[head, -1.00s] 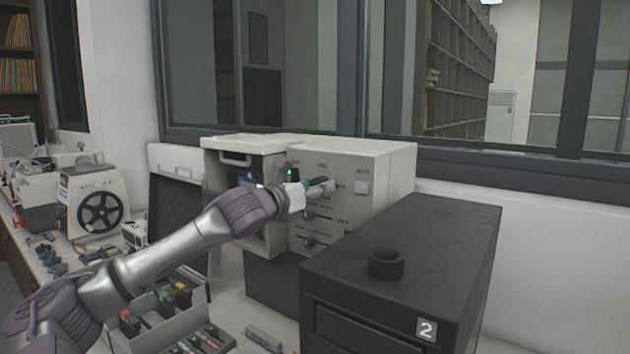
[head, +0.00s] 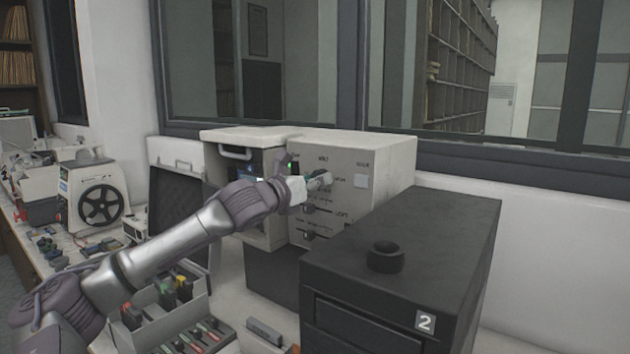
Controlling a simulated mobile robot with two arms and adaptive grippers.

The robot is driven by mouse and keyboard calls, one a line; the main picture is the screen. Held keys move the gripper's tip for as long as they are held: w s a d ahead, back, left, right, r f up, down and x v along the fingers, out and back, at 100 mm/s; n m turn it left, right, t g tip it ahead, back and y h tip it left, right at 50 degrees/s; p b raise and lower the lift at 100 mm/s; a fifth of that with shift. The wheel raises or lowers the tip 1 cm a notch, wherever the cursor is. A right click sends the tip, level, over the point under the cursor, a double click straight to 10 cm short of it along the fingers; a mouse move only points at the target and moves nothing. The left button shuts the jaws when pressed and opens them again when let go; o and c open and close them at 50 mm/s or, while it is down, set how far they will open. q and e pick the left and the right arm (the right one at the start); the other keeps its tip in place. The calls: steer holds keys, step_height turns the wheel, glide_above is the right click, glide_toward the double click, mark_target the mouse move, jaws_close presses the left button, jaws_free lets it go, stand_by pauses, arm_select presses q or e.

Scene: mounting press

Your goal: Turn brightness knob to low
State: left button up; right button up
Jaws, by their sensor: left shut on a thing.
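A pale grey control box (head: 385,160) stands by the window with labels, knobs and sliders on its front panel. My left arm reaches in from the left, and my left gripper (head: 318,182) is at the upper part of this panel. It is shut on a knob there, which the fingers mostly hide. The labels are too small to read, so I cannot tell the knob's setting. Two dark slider knobs, one of them the upper slider (head: 309,208), show below the gripper. A green light (head: 290,165) shows left of it. My right gripper is not in view.
A black box marked 2 (head: 440,240) with a round dark knob (head: 385,257) on top stands in front at right. A tray of small coloured parts (head: 150,335) lies below my left arm. A white machine with a black wheel (head: 100,205) stands at left.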

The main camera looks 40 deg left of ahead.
arm_select(q)
steer(key=shift+n+p, duration=1)
steer(key=shift+n, duration=14.8)
steer(key=o, duration=1.1)
steer(key=shift+r, duration=0.1)
steer(key=shift+o, duration=0.2)
